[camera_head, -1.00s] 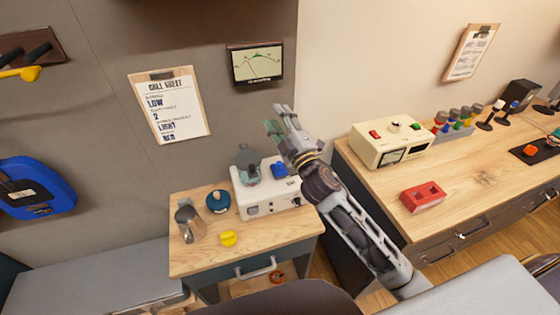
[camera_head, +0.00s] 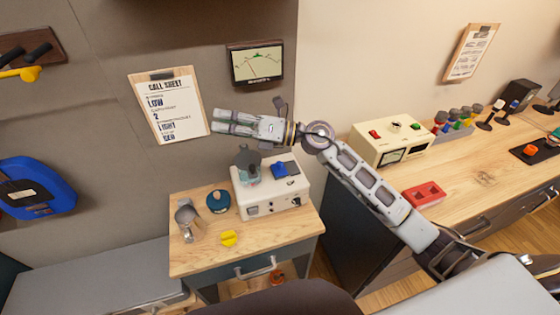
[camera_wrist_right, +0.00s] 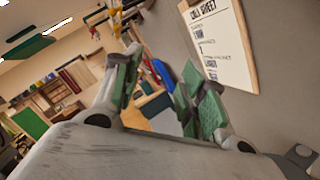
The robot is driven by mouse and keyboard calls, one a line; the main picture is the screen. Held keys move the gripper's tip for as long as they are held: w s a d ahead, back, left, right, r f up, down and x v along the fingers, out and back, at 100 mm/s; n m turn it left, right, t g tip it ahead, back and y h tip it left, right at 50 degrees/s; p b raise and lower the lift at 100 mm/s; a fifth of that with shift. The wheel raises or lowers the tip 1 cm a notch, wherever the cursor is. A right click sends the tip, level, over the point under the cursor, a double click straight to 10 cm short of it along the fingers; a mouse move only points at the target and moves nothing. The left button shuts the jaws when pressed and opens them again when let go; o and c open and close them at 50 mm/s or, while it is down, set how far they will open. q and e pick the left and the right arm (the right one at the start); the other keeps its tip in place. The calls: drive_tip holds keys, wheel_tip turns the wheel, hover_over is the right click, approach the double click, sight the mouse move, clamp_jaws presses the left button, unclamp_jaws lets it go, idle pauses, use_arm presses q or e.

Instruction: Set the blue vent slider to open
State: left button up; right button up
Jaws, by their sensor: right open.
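The blue vent slider (camera_head: 286,169) sits on top of the white device (camera_head: 262,207), on the small wooden cabinet, in the head view. Its exact setting is too small to tell. My right gripper (camera_head: 215,122) is open and empty. It is raised above the device and to its left, with its fingers pointing left near the call sheet on the wall. In the right wrist view its two green-padded fingers (camera_wrist_right: 160,90) stand apart with nothing between them. My left gripper is not in view.
A grey-green knob-like piece (camera_head: 247,165) stands on the device beside the slider. A metal jug (camera_head: 188,221), a dark blue round object (camera_head: 219,201) and a yellow piece (camera_head: 229,238) share the cabinet top (camera_head: 200,262). The call sheet (camera_head: 168,105) hangs close to my fingers.

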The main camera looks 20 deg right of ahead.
wheel_tip(320, 180, down, 5)
drive_tip(key=d+n+g+h, duration=0.1)
drive_tip(key=n+g+h, duration=0.2)
drive_tip(key=n, duration=0.1)
drive_tip(key=n+g+h, duration=0.2)
drive_tip(key=h, duration=1)
approach(279, 162)
drive_tip(key=d+v, duration=0.1)
drive_tip(key=v, duration=0.4)
drive_tip(key=shift+s+a+f, duration=0.1)
drive_tip(key=shift+a+f, duration=0.1)
drive_tip(key=shift+f, duration=0.1)
drive_tip(key=shift+a+p+x, duration=0.15)
drive_tip(key=shift+p+x, duration=0.5)
drive_tip(key=shift+x, duration=2.75)
drive_tip(key=shift+a+p+x, duration=0.2)
drive_tip(key=shift+p+x, duration=0.45)
drive_tip(key=shift+x, duration=2.75)
drive_tip(key=shift+c, duration=0.2)
clamp_jaws()
